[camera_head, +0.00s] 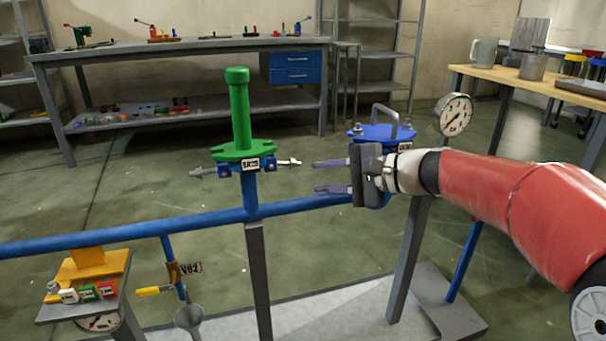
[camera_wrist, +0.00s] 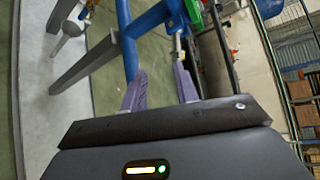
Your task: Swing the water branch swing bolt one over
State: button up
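A water branch with a green capped flange (camera_head: 240,149) stands on the blue pipe, with a small label that I cannot read surely. A metal swing bolt (camera_head: 288,162) sticks out to the right of this flange, and another swing bolt (camera_head: 203,172) sticks out to the left. I cannot tell which is number one. My gripper (camera_head: 316,176) is open and empty, pointing left, a little right of the right bolt. In the wrist view, my gripper's purple fingers (camera_wrist: 160,80) are apart, and the bolt (camera_wrist: 177,48) lies beyond the right fingertip. No contact is visible.
A blue flange with a handle (camera_head: 380,130) stands behind my gripper, beside a pressure gauge (camera_head: 454,114). The blue pipe (camera_head: 130,232) runs below on grey posts. A yellow-handled valve (camera_head: 155,290) hangs lower left. The floor (camera_head: 130,180) left of the green flange is clear.

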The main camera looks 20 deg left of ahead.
aim_at(296, 164)
jog(key=shift+m+y, duration=0.4)
jog(key=shift+y, duration=0.3)
jog(key=w+a, duration=0.1)
jog(key=a, duration=0.1)
jog(key=w+a, duration=0.1)
jog(key=a, duration=0.2)
jog(key=w+a, duration=0.1)
jog(key=a, duration=0.2)
jog(key=shift+w+a+f, duration=0.1)
jog(key=shift+w, duration=0.25)
jog(key=shift+c, duration=0.4)
grip_shut()
